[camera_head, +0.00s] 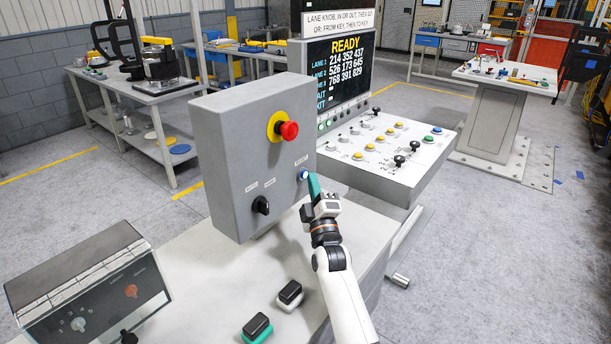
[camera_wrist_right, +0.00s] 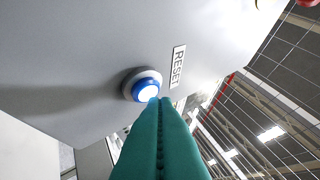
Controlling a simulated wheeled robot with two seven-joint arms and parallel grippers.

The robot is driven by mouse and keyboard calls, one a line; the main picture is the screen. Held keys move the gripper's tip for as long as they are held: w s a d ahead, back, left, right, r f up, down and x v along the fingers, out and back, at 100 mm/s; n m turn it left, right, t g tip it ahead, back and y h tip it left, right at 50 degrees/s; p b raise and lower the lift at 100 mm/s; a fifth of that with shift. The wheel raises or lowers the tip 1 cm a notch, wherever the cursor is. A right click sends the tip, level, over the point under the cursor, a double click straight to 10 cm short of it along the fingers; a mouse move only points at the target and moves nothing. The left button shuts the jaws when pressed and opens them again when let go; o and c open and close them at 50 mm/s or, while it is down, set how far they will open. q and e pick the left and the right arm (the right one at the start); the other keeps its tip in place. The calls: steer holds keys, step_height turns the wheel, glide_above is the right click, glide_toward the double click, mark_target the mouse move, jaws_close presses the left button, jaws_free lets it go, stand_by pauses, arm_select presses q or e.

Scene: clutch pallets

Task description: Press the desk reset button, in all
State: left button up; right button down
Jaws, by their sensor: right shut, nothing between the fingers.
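The blue reset button (camera_head: 304,175) sits on the front face of a grey control box (camera_head: 240,140), low on its right side. In the right wrist view the button (camera_wrist_right: 146,90) has a lit white centre and a pale ring, with a RESET label (camera_wrist_right: 177,66) beside it. My right gripper (camera_head: 313,183) has teal fingers, shut together and empty. Its fingertips (camera_wrist_right: 160,101) point at the button and overlap its edge in the wrist view. I cannot tell whether they touch it. My left gripper is not in view.
The box also carries a red mushroom button (camera_head: 288,130) on yellow and a black knob (camera_head: 261,205). A sloped panel with buttons and levers (camera_head: 385,140) stands behind to the right. Two black-topped switches (camera_head: 289,292) (camera_head: 257,327) and a dial unit (camera_head: 85,290) occupy the desk (camera_head: 210,270) in front.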

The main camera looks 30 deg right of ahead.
steer(key=shift+w+a, duration=0.2)
steer(key=shift+w, duration=0.25)
stand_by(0.8)
steer(key=shift+s, duration=0.1)
steer(key=shift+s+d+p, duration=0.3)
steer(key=shift+s+p, duration=0.1)
steer(key=shift+s, duration=0.3)
steer(key=shift+s, duration=0.1)
steer(key=s, duration=0.1)
steer(key=s+d+p, duration=0.1)
steer(key=s, duration=0.1)
steer(key=s+d+p, duration=0.1)
steer(key=shift+s, duration=0.25)
stand_by(0.9)
